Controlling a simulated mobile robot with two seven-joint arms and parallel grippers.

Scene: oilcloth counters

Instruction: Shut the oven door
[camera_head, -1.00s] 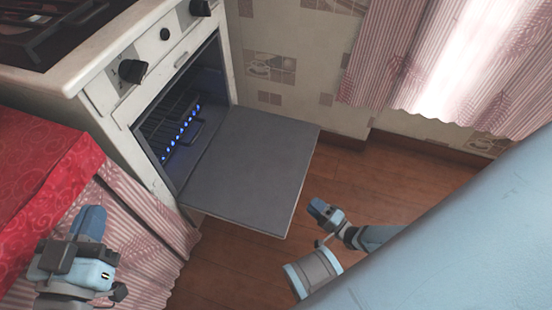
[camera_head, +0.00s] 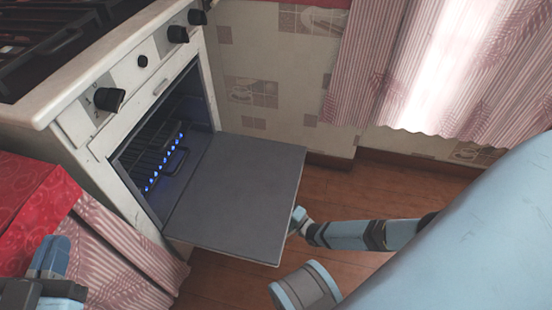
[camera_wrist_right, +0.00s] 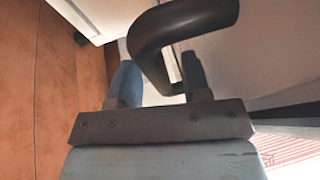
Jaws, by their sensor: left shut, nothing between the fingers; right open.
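The oven door (camera_head: 235,195) is open, hinged down and lying about level in front of the white oven (camera_head: 145,85). Its dark inner face is up. My right gripper (camera_head: 297,220) is at the door's outer edge, partly hidden behind it. In the right wrist view, a dark curved handle (camera_wrist_right: 160,50) stands at the open fingers of my right gripper (camera_wrist_right: 160,80), with part of it between them. I cannot tell whether they touch it. My left gripper (camera_head: 52,255) is shut and empty at the lower left, away from the door.
Blue flames (camera_head: 165,160) show inside the oven. Knobs (camera_head: 108,99) line its front panel. A red cloth-covered counter (camera_head: 30,205) with a striped curtain (camera_head: 130,255) stands left of the oven.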

